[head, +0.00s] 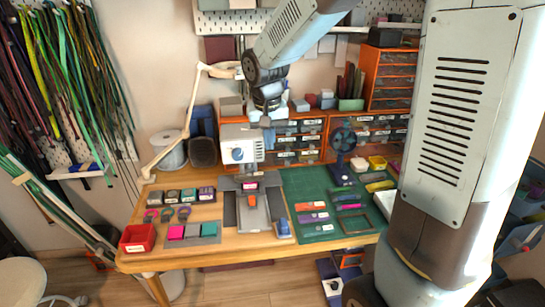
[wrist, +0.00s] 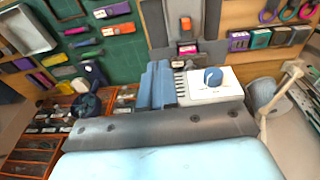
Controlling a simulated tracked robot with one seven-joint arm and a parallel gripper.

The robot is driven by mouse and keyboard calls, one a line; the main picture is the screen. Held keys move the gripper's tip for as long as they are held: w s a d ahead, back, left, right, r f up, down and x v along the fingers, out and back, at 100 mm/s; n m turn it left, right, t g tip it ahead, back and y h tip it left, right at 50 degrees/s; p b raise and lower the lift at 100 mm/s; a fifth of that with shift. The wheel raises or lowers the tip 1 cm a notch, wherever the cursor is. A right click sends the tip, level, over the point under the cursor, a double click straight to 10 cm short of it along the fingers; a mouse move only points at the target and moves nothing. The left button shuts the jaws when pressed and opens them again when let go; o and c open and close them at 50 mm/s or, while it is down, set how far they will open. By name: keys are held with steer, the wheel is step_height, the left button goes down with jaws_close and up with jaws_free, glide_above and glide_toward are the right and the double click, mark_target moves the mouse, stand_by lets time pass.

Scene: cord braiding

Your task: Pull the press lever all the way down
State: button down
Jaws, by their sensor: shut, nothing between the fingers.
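The press (head: 240,150) stands in the middle of the wooden table, with a white head and a blue knob on its front. Its head also shows in the wrist view (wrist: 230,92). A small orange piece (head: 252,200) lies on the grey press bed (head: 262,216). My gripper (head: 268,144) points down at the right side of the press head. Its blue-grey fingers (wrist: 162,84) are shut and empty, close beside the head in the wrist view. I cannot tell whether they touch it. I cannot make out the press lever; my gripper may hide it.
A green cutting mat (head: 300,178) with several coloured pieces lies right of the press. A dark blue fan (head: 342,150) and orange drawer units (head: 310,128) stand behind. A jointed lamp (head: 175,145), a grey tray (head: 208,238) and a red bin (head: 138,238) are on the left.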

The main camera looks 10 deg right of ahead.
steer(key=r, duration=0.5)
steer(key=shift+w+a+r, duration=0.15)
steer(key=shift+w+a, duration=0.05)
steer(key=shift+w, duration=0.2)
